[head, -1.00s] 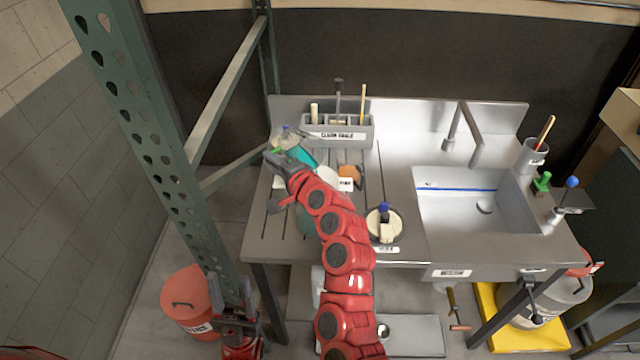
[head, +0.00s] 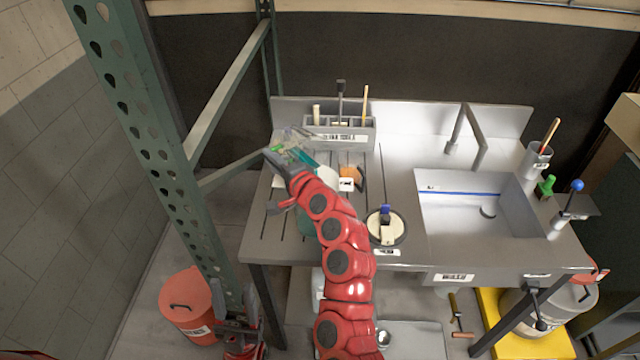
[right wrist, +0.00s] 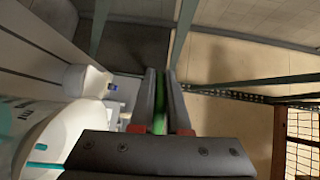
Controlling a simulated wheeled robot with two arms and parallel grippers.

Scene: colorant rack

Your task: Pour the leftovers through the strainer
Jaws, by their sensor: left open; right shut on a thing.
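My right gripper (head: 278,156) is over the left back of the sink bench's drainboard. In the right wrist view its fingers (right wrist: 162,88) are shut on a narrow green thing (right wrist: 159,118), mostly hidden between them. A white container with teal markings (right wrist: 45,135) shows close beside the fingers there. In the head view a teal thing (head: 303,156) lies beside my right gripper, partly covered by it. My left gripper (head: 236,322) is low, beside the bench's left front leg, open and apart from the bench. I cannot tell which thing is the strainer.
A red bucket (head: 186,300) stands on the floor left of the bench. A grey caddy (head: 352,136) holds upright tools at the back. A round pot with a brush (head: 398,224) sits near the front. A green rack post (head: 150,140) rises at left.

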